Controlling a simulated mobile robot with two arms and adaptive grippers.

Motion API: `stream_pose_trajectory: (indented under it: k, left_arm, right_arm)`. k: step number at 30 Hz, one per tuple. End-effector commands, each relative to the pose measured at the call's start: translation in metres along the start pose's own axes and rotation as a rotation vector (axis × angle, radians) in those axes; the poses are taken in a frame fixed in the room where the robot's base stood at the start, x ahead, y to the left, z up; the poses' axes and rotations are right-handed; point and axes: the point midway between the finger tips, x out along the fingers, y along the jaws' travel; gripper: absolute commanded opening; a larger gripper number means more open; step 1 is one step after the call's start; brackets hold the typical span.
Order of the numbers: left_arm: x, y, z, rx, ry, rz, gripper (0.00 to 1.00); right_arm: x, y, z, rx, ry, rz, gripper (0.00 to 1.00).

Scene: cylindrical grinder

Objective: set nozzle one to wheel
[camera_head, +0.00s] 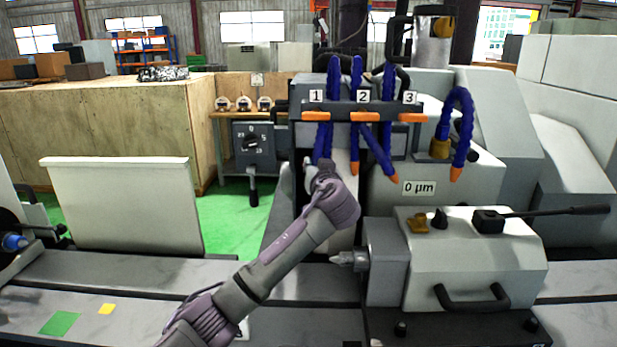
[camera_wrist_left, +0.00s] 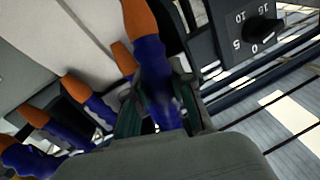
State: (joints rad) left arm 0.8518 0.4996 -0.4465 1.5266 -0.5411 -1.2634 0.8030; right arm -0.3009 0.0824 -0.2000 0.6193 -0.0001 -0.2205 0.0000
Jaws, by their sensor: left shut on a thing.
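My left gripper (camera_head: 318,172) reaches up from below to the blue hose of nozzle one (camera_head: 323,138), under label 1 on the dark bar. Its fingers are closed around the hose. The orange tip of this nozzle is hidden in the head view. In the left wrist view the held blue hose (camera_wrist_left: 158,90) lies between the fingers and its orange tip (camera_wrist_left: 138,20) sticks out past them. A pale upright surface (camera_head: 345,185), seemingly the wheel, is just behind and right of the gripper, partly hidden by my arm. My right gripper is not in view.
Two other blue hoses with orange tips (camera_head: 393,177) hang right of the gripper, close by. A separate curved hose (camera_head: 466,115) stands farther right. The grey block with a black handle (camera_head: 472,300) is right of my forearm. A dial box (camera_head: 253,143) is at left.

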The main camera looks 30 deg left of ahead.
Motion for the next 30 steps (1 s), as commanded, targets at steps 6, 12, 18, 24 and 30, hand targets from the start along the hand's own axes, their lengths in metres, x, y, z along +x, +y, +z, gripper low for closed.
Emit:
stream_pose_trajectory:
  k: [6, 12, 18, 24, 30]
  left_arm:
    - [-0.004, 0.019, 0.004, -0.163, -0.031, 0.013, 0.00]
    - [-0.004, 0.021, -0.001, -0.195, -0.039, 0.014, 0.00]
    - [-0.004, 0.021, -0.001, -0.193, -0.039, 0.014, 0.00]
    - [-0.004, 0.021, -0.001, -0.192, -0.039, 0.013, 0.50]
    - [-0.004, 0.021, -0.001, -0.192, -0.038, 0.013, 0.50]
  right_arm:
    - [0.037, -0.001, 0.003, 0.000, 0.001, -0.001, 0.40]
    - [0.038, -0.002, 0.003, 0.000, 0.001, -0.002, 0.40]
    - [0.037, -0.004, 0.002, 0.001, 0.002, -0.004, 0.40]
    - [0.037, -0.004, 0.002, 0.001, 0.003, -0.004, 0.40]
    - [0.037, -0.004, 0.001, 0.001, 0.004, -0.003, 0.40]
